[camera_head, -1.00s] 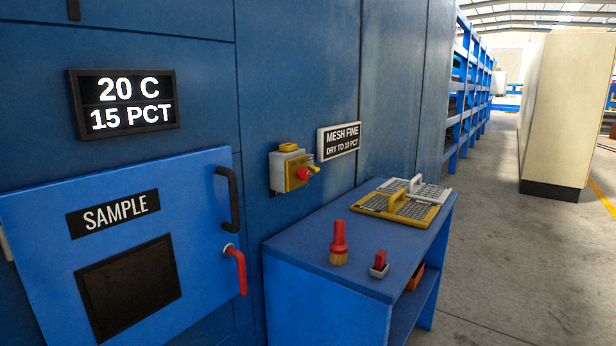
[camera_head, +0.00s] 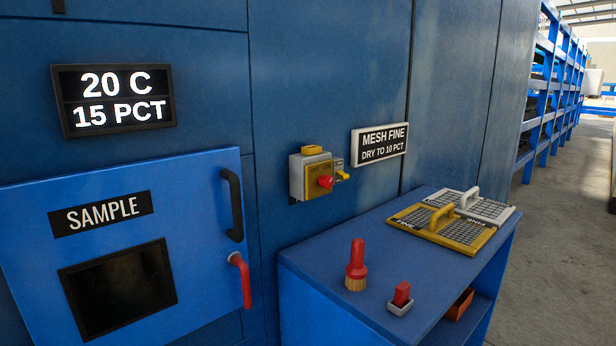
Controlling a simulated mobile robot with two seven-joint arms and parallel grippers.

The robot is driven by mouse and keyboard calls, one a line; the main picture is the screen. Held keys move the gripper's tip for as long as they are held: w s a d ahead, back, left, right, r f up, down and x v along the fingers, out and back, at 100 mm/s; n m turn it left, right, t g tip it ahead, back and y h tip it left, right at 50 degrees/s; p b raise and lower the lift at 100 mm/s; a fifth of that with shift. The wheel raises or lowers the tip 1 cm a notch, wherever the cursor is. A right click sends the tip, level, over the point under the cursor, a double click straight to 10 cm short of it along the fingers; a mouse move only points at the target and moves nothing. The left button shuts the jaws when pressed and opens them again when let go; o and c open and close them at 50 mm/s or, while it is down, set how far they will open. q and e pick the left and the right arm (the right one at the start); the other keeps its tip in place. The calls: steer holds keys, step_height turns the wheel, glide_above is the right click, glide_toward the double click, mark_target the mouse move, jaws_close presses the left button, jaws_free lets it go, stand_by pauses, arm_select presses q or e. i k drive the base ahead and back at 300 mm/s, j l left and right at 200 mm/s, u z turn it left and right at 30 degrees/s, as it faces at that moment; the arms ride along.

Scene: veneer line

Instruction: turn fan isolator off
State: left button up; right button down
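The fan isolator (camera_head: 312,177) is a small grey and yellow box on the blue wall, left of the mesh sign. It has a red knob (camera_head: 325,182) on its front, OFF and ON lettering above the knob, and a yellow piece on top. A small yellow lever or tag sticks out at its right side. The knob's exact setting is too small to read. Neither of my grippers shows in this view.
A blue bench (camera_head: 350,262) below holds a red-handled brush (camera_head: 356,265), a red switch-like block (camera_head: 401,298), a yellow mesh panel (camera_head: 440,228) and a grey one (camera_head: 483,208). A SAMPLE door (camera_head: 200,215) with black and red handles is at left. Open floor lies right.

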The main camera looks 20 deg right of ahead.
mark_target(325, 182)
steer(key=i+l+u, duration=0.2)
steer(key=l, duration=0.9)
steer(key=l+u, duration=0.2)
steer(key=l, duration=0.85)
